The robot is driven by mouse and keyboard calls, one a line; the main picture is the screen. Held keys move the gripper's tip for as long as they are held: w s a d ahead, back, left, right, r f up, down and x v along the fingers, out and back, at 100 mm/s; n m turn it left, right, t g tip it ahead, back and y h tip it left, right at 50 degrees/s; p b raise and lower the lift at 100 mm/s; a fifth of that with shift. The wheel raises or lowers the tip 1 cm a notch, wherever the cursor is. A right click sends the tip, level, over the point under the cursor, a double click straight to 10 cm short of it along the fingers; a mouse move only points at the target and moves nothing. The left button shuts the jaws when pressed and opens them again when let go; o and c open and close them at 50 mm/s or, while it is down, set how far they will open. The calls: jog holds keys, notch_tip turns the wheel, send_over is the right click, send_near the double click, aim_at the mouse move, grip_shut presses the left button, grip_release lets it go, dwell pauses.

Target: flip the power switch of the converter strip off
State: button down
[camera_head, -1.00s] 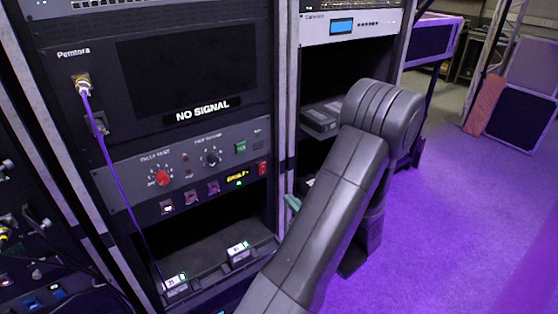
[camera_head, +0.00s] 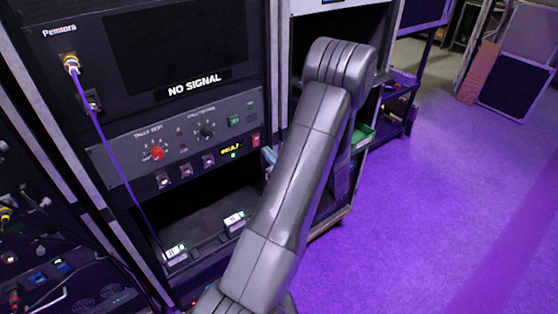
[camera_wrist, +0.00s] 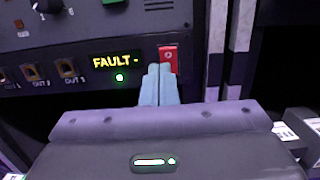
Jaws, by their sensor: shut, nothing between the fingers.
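The converter strip (camera_head: 128,164) is a grey panel in the left rack, with a red knob and an amber display (camera_head: 231,146) at its right end. Its red power switch (camera_head: 256,140) sits at the far right; in the wrist view the red switch (camera_wrist: 169,54) shows a pale round mark on its upper part. My gripper (camera_wrist: 160,68) has its two blue-grey fingers together, with nothing between them. The fingertips overlap the switch's lower left in that view; I cannot tell whether they touch. In the head view my gripper (camera_head: 268,157) is just below the switch, partly hidden by my arm.
The amber display (camera_wrist: 115,60) reads FAULT above a lit green light (camera_wrist: 120,77). A purple cable (camera_head: 104,150) hangs down the rack's left side. Labelled boxes (camera_head: 235,223) sit in the bay below the strip. Open floor (camera_head: 440,200) lies to the right.

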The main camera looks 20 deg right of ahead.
aim_at(254, 137)
jog(key=p+x, duration=0.1)
jog(key=x, duration=0.4)
jog(key=shift+r+p, duration=0.1)
jog(key=shift+p, duration=0.25)
jog(key=shift+w, duration=0.3)
jog(key=shift+a, duration=0.1)
jog(key=shift+w+b, duration=0.15)
jog(key=shift+b, duration=0.3)
jog(key=shift+s, duration=0.45)
jog(key=s+d+r+b, duration=0.1)
jog(key=s+d, duration=0.1)
jog(key=s, duration=0.4)
jog(key=s+d+b, duration=0.2)
jog(key=s, duration=0.4)
jog(key=shift+d+r, duration=0.3)
jog(key=shift+r, duration=0.05)
